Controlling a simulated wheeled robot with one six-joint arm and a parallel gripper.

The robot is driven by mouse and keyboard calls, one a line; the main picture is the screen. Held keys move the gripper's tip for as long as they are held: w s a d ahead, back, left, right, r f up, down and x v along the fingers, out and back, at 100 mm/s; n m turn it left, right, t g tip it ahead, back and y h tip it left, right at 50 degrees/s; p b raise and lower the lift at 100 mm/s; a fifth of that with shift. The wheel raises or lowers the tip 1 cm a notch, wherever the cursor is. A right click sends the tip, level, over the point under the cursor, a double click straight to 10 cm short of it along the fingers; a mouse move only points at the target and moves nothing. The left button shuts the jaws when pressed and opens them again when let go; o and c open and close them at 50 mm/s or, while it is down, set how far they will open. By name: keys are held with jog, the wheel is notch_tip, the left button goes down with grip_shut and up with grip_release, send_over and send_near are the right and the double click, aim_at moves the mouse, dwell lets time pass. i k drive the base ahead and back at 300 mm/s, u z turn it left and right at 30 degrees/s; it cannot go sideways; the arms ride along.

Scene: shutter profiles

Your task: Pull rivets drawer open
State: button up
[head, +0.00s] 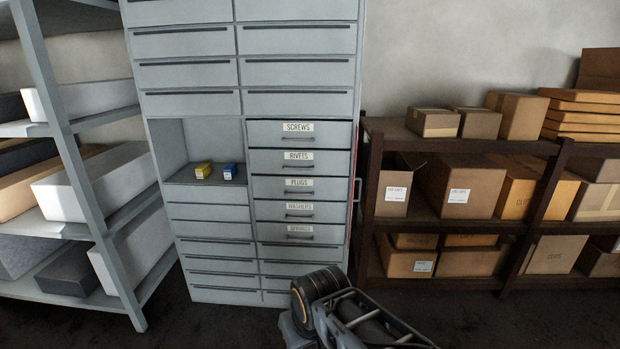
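The rivets drawer (297,162) is in the right column of a tall grey cabinet (187,142). It carries a white label reading RIVETS and a dark bar handle. It looks shut, its front in line with the plugs drawer (298,188) below. The screws drawer (298,133) is directly above it. Part of my arm shows at the bottom centre, low in front of the cabinet and apart from the rivets drawer. My gripper's fingers are not visible.
An open bay left of the drawers holds a yellow box (203,171) and a blue box (229,173). A grey rack (76,153) stands left, a dark shelf with cartons (459,189) right. Dark floor shows in front.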

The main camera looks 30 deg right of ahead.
aim_at(262, 160)
jog(key=u, duration=0.1)
jog(key=k, duration=0.6)
jog(key=z, duration=0.85)
jog(key=i, duration=1.6)
jog(key=u, duration=1.05)
jog(key=i, duration=0.3)
jog(key=u, duration=0.2)
